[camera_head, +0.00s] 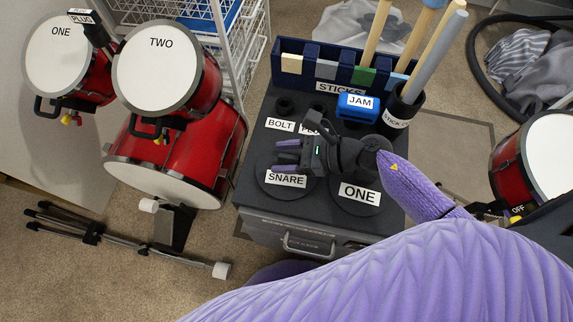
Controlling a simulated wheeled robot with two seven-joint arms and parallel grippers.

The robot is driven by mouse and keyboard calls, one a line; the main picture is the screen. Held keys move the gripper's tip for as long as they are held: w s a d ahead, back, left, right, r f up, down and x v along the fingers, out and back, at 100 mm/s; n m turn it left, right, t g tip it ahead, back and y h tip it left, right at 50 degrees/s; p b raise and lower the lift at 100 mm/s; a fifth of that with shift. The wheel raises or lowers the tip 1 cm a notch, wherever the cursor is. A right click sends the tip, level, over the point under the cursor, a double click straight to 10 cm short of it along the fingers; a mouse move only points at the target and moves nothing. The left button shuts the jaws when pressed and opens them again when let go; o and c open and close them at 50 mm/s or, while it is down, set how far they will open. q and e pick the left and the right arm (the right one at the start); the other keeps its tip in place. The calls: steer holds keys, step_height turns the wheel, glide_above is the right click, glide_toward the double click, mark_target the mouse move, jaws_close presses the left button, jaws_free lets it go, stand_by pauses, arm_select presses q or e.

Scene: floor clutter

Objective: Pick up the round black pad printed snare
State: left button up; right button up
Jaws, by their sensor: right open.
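The round black pad printed SNARE (287,191) lies flat on the dark top of a cabinet (249,160). Its white label faces up at the pad's front part. My right gripper (287,156) is open above the pad's back part, its fingers pointing left. The gripper and its fingers hide some of the pad's back and right edge. I cannot tell whether the fingers touch the pad. A second round black pad printed ONE (372,206) lies to the right, partly under my right wrist. My left gripper is not in view.
Behind the gripper are BOLT (280,125) and a blue JAM block (357,106). A STICKS rack (293,64) and a stick cup (399,109) stand at the back. Red drums (175,180) are left; a stand (130,245) lies on the floor.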

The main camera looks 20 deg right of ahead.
steer(key=shift+w+a+f, duration=0.2)
steer(key=shift+w+a, duration=0.1)
steer(key=shift+a, duration=0.15)
jaws_close()
